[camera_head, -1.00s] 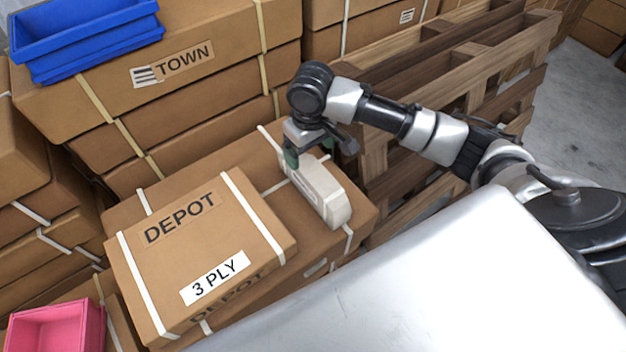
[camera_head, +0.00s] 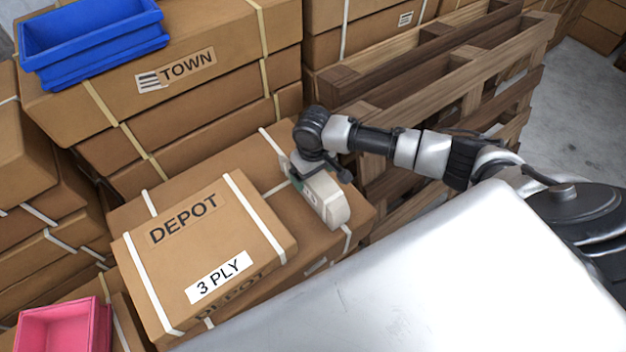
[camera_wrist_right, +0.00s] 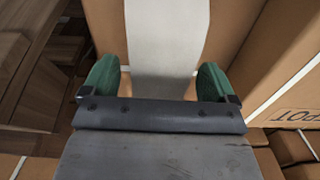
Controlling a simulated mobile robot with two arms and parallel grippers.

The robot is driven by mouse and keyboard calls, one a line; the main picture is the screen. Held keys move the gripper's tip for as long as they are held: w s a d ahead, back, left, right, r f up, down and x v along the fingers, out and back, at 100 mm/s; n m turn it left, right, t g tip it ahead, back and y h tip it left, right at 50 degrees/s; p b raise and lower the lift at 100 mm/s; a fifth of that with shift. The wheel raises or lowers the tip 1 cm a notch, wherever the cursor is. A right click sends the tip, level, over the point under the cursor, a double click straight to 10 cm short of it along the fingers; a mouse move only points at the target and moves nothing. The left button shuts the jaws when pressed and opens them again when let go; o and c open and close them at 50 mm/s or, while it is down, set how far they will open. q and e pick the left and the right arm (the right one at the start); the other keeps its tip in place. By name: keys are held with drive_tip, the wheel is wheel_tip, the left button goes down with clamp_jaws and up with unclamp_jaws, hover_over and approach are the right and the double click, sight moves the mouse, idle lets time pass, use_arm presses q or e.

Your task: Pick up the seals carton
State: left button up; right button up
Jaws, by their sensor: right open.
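A long, pale carton (camera_head: 331,207), which I take to be the seals carton, lies on top of a brown box beside the DEPOT box. Its label is not readable here. My right gripper (camera_head: 301,178) is at the carton's far end, low over it. In the right wrist view the carton (camera_wrist_right: 167,40) runs between the two green fingertips of the right gripper (camera_wrist_right: 156,82). The jaws are open, one finger on each side, with a gap visible at the sides. My left gripper is not in view.
The DEPOT 3 PLY box (camera_head: 205,250) stands close to the left of the carton. A wooden pallet (camera_head: 440,90) stands behind to the right. Blue bins (camera_head: 95,40) and a pink bin (camera_head: 65,328) sit on boxes at the left.

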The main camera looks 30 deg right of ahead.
drive_tip(key=c, duration=1.2)
